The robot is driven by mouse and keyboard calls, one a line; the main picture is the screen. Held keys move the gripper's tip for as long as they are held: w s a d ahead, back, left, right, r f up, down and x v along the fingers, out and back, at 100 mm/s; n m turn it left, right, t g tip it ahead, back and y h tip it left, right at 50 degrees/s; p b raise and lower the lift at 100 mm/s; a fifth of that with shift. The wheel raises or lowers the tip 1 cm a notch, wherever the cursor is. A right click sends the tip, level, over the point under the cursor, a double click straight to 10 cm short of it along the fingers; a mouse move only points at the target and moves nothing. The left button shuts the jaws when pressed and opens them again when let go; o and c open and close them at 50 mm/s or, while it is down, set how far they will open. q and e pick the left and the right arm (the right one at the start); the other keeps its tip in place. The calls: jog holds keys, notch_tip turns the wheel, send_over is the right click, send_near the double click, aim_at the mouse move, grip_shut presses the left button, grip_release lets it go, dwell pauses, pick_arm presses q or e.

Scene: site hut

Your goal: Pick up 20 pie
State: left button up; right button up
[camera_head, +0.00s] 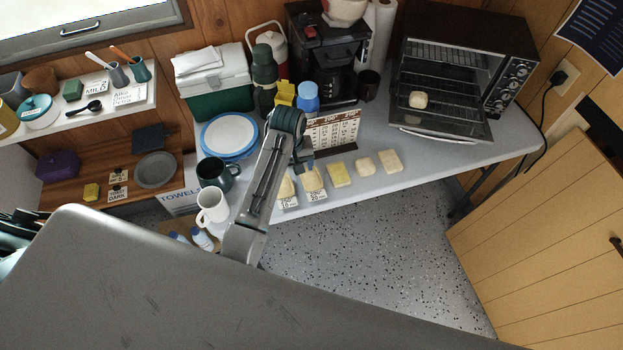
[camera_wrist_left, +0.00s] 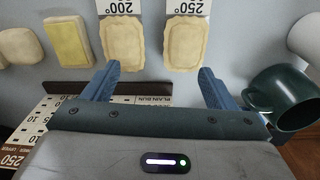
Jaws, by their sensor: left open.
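My left gripper (camera_head: 301,172) is open and empty beside the pies. In the wrist view its fingers (camera_wrist_left: 159,70) are spread, with the gap toward the space between both pies. My right gripper is not seen.
A yellow slab (camera_head: 340,174) and two pale pastries (camera_head: 364,165) (camera_head: 390,161) lie to the right. A chart stand (camera_head: 333,130) is behind. A green mug (camera_head: 215,173) and white mug (camera_head: 212,204) stand left. The toaster oven (camera_head: 450,75) is open with a pastry (camera_head: 418,100) inside.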

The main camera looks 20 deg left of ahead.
aim_at(313, 184)
pick_arm(q)
jog(key=w+d+r+n, duration=0.1)
jog(key=w+d+r, duration=0.15)
jog(key=w, duration=0.25)
jog(key=shift+g, duration=0.3)
notch_tip(313, 184, down, 5)
jog(key=shift+s+a+r+p, duration=0.1)
jog(key=shift+r+p, duration=0.05)
jog(key=shift+p, duration=0.5)
jog(key=shift+f+p, duration=0.45)
jog(key=shift+f, duration=0.15)
jog(key=f, duration=0.3)
jog(key=shift+w+d+f+p, duration=0.1)
jog(key=shift+w+d+p, duration=0.15)
jog(key=shift+p, duration=0.15)
jog(key=shift+f, duration=0.35)
jog(key=c, duration=1.1)
